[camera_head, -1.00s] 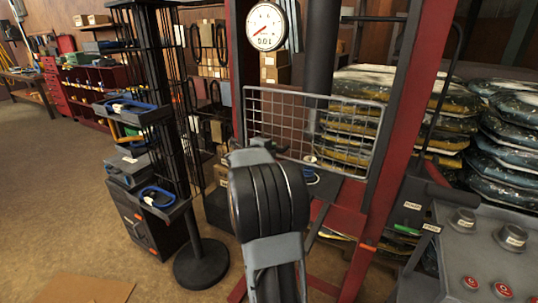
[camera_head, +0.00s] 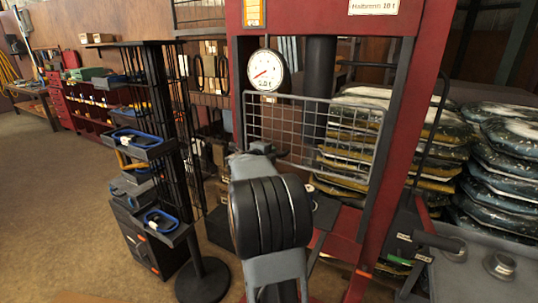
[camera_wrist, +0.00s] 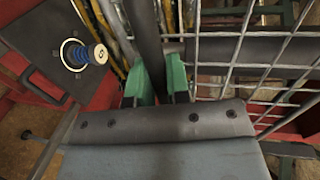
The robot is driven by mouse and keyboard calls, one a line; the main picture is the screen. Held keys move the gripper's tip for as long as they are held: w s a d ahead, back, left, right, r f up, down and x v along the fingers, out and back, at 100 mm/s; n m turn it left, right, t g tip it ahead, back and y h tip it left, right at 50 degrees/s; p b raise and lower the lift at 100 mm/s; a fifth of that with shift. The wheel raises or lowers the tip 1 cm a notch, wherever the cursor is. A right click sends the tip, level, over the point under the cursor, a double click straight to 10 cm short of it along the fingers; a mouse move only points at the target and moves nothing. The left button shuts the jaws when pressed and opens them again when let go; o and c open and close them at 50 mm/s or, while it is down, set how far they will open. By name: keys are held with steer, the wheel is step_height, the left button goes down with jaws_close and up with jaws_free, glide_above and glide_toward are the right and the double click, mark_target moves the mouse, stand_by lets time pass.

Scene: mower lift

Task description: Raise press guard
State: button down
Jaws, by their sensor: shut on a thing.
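The press guard (camera_head: 320,99) is a grey wire-mesh panel in front of the red press frame (camera_head: 397,110). Its top edge is level with the bottom of the press's round gauge (camera_head: 263,70). My gripper (camera_wrist: 163,85) has green fingers shut on a dark bar (camera_wrist: 148,35) at the left of the guard's mesh (camera_wrist: 237,50) in the wrist view. In the head view my arm hides the lower left corner of the guard and most of the grip.
A black rack (camera_head: 160,120) with trays stands to the left on a round base. Filled sacks (camera_head: 505,150) are stacked at right. Open floor (camera_head: 60,200) lies at the far left.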

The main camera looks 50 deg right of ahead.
steer(key=c, duration=1.1)
jaws_free()
steer(key=b+v, duration=0.2)
steer(key=v, duration=1.1)
steer(key=shift+a, duration=0.3)
steer(key=shift+r, duration=0.1)
